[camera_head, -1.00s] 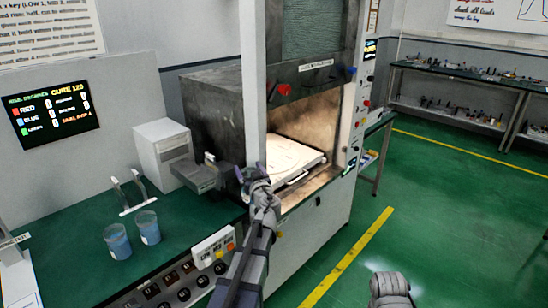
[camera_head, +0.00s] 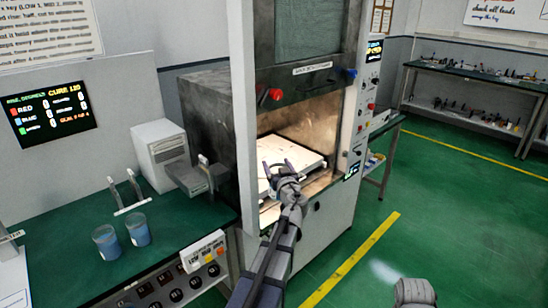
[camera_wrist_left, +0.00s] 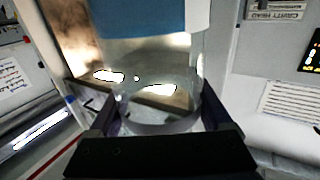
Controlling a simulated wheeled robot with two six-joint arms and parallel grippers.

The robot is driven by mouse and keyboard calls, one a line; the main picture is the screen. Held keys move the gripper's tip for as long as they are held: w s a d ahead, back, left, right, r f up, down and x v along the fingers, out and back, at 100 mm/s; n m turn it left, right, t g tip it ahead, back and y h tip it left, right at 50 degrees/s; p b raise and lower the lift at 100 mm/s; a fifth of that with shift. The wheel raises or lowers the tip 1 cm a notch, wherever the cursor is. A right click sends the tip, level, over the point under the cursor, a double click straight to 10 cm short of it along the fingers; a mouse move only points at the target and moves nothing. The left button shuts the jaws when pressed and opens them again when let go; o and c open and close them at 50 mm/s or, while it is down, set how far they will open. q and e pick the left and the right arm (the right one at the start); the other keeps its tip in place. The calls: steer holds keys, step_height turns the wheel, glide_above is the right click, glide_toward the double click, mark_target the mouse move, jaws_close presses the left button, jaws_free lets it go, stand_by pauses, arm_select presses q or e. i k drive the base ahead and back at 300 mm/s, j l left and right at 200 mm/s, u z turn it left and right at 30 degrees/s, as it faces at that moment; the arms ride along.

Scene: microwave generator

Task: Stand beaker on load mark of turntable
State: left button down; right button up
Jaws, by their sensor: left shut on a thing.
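My left gripper (camera_head: 279,167) is at the open front of the lit oven cavity. In the left wrist view it (camera_wrist_left: 155,125) is shut on a clear glass beaker (camera_wrist_left: 160,100) with blue content (camera_wrist_left: 140,18), one finger on each side. In the head view I cannot make out the held beaker behind my gripper. A flat white slab (camera_head: 285,146) lies in the cavity, partly behind the gripper; it looks like the turntable's place, but I cannot make out a round turntable or load mark. My right gripper's fingers are not seen.
Two beakers with blue content (camera_head: 107,242) (camera_head: 138,230) stand on the green bench (camera_head: 185,222) at left. A white upright post (camera_head: 243,100) borders the cavity on the left, and the control panel (camera_head: 367,105) on the right. A raised door (camera_head: 310,30) hangs above. The floor at right is clear.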

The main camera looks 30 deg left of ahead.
mark_target(265, 158)
steer(key=i+l+u, duration=0.2)
steer(key=i+u, duration=0.15)
steer(key=i, duration=0.25)
steer(key=i+l+u, duration=0.35)
steer(key=i, duration=0.2)
steer(key=i+l+u, duration=0.5)
steer(key=i, duration=0.15)
steer(key=i+l+u, duration=0.15)
steer(key=i, duration=0.2)
steer(key=i+j, duration=0.15)
steer(key=j, duration=0.15)
